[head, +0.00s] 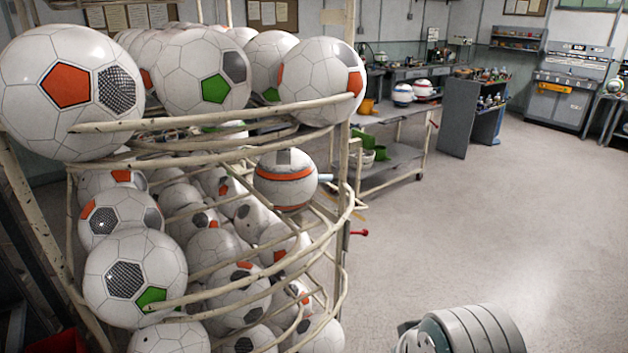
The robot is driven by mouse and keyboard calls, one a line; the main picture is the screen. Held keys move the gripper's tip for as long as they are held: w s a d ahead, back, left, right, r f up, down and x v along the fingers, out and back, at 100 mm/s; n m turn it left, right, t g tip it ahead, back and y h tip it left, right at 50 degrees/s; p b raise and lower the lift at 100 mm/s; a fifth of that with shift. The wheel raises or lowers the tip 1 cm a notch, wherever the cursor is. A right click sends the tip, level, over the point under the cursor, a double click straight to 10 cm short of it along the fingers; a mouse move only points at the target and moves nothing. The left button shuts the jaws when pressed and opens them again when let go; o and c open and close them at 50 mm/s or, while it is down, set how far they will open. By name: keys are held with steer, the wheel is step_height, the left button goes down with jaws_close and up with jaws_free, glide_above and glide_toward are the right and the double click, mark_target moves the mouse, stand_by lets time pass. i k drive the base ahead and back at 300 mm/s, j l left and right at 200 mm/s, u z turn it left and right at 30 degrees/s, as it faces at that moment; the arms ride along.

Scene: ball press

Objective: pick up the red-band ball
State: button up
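The red-band ball (285,180) is white with orange-red bands around it and a grey patch on top. It is in the middle of the head view, at the right side of the ball rack (345,215). It sits below the top rail and above the lower curved rails, with other balls behind and below it. Its front is unobstructed. My gripper is not seen in this view, so its opening and its place relative to the ball cannot be told.
Patterned balls (203,72) fill the rack's top and lower levels. A grey cabinet (460,115) stands further back. The floor on the right is clear.

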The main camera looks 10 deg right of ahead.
mark_target(423, 88)
steer(key=i+l+z, duration=0.55)
steer(key=z, duration=0.2)
steer(key=i+l+z, duration=0.2)
steer(key=i+z, duration=0.15)
steer(key=i+l+z, duration=0.1)
steer(key=i+z, duration=0.65)
steer(key=i+u, duration=0.15)
steer(key=i, duration=0.55)
steer(key=i+l+u, duration=0.15)
steer(key=i, duration=0.55)
steer(key=i+u, duration=0.15)
steer(key=i, duration=0.6)
steer(key=i+l+u, duration=0.15)
steer(key=i, duration=0.65)
steer(key=i+j+u, duration=0.1)
steer(key=i+u, duration=0.25)
steer(key=i, duration=0.55)
steer(key=i+l+u, duration=0.1)
steer(key=i+u, duration=0.25)
steer(key=i, duration=0.5)
steer(key=i+u, duration=0.1)
steer(key=i, duration=0.95)
steer(key=i+l, duration=0.15)
steer(key=i, duration=0.85)
steer(key=i+u, duration=0.3)
steer(key=i, duration=0.15)
steer(key=i+l+u, duration=0.1)
steer(key=i+u, duration=0.2)
steer(key=i+l+u, duration=0.3)
steer(key=i, duration=0.2)
